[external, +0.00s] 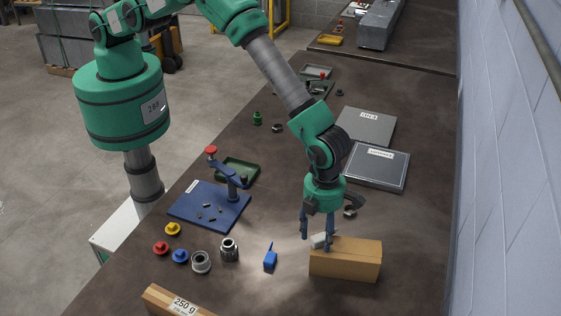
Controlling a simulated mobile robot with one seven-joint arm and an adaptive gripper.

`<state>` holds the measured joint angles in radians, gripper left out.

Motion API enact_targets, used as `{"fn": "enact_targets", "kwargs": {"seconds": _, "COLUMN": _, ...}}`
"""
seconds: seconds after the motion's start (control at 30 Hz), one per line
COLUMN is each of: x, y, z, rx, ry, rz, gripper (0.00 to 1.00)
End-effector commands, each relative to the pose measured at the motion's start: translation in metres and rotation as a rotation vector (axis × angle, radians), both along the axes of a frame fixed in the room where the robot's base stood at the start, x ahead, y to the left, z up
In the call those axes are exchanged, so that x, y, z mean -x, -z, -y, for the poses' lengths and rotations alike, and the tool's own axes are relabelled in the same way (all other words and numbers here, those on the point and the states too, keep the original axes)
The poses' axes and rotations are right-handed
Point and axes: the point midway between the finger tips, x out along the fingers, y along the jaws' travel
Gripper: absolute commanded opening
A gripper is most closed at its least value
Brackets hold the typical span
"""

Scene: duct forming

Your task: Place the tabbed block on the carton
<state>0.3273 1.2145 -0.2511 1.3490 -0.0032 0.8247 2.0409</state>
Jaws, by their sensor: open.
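The brown carton (345,262) lies on the dark table at the lower right. My gripper (317,236) points down at its upper left corner, with its fingers apart. A small light grey block (319,241) shows between the fingertips, at the carton's left end; I cannot tell whether it rests on the carton or touches the fingers. A blue block with a thin upright tab (270,259) stands on the table, left of the carton and apart from it. I cannot tell for sure which of the two is the tabbed block.
A metal cylinder (229,250), a grey ring (201,262) and coloured knobs stand to the left. A blue plate with a lever (207,207) lies behind them. A box marked 250 g (178,301) is at the front. Two grey panels lie behind my gripper.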

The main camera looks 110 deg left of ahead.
Motion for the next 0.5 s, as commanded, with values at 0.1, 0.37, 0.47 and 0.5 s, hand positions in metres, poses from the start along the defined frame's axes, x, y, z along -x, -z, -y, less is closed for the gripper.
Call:
{"fn": "enact_targets", "kwargs": {"seconds": 0.1, "x": 0.0, "y": -0.005, "z": 0.0, "rx": 0.0, "ry": 0.0, "rz": 0.001, "gripper": 0.52}}
{"fn": "enact_targets", "kwargs": {"seconds": 0.37, "x": -0.001, "y": -0.027, "z": 0.0, "rx": 0.001, "ry": 0.0, "rz": 0.003, "gripper": 0.52}}
{"fn": "enact_targets", "kwargs": {"seconds": 0.47, "x": -0.001, "y": -0.04, "z": 0.0, "rx": 0.001, "ry": 0.0, "rz": 0.002, "gripper": 0.52}}
{"fn": "enact_targets", "kwargs": {"seconds": 0.5, "x": -0.001, "y": -0.046, "z": 0.0, "rx": 0.001, "ry": 0.0, "rz": 0.002, "gripper": 0.52}}
